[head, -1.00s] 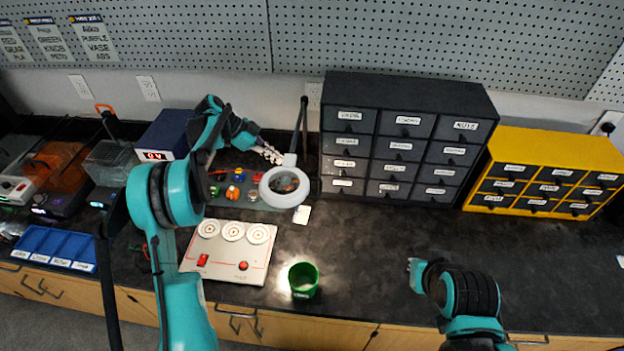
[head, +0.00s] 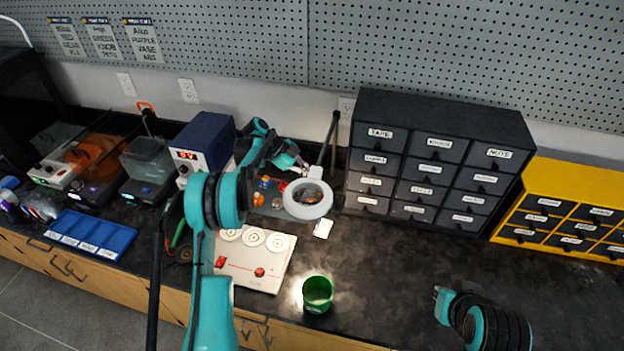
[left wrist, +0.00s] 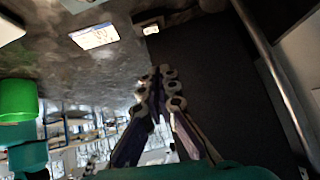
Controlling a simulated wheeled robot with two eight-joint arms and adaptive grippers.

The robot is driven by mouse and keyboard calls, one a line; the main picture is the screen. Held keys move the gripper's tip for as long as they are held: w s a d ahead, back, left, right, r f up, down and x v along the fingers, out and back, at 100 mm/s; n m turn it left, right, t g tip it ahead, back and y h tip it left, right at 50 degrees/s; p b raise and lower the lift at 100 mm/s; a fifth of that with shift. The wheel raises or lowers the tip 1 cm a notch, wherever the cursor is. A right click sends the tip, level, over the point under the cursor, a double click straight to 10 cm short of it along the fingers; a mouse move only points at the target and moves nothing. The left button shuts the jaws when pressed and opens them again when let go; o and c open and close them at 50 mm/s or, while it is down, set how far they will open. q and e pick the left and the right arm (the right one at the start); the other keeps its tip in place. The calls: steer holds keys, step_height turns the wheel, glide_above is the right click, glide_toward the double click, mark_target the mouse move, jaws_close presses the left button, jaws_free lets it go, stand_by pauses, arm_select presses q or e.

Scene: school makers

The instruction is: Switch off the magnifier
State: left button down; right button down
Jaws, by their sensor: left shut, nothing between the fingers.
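The magnifier (head: 308,199) is a pale ring lens on a dark post at the back of the bench, left of the black drawer cabinet. I cannot tell whether its ring is lit. My left gripper (head: 298,162) is just behind and left of the magnifier's head, partly hidden by my arm. In the left wrist view its fingers (left wrist: 161,85) are together with nothing between them. A slanted grey pole (left wrist: 275,70) runs along the right there. Whether the fingers touch the magnifier is not clear. My right gripper (head: 437,292) hangs over the right front bench, its jaws too small to judge.
The black drawer cabinet (head: 436,160) and yellow drawer cabinet (head: 571,215) stand to the right. A blue tray (head: 92,234) is at left. The right front bench is clear.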

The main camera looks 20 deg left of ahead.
arm_select(q)
steer(key=b+x, duration=0.1)
steer(key=x, duration=0.5)
steer(key=shift+f, duration=0.1)
steer(key=f, duration=0.1)
steer(key=f+b, duration=0.1)
steer(key=f, duration=0.1)
steer(key=shift+w+d+f+b, duration=0.2)
steer(key=shift+w+b, duration=0.05)
steer(key=shift+b, duration=0.1)
steer(key=shift+f, duration=0.35)
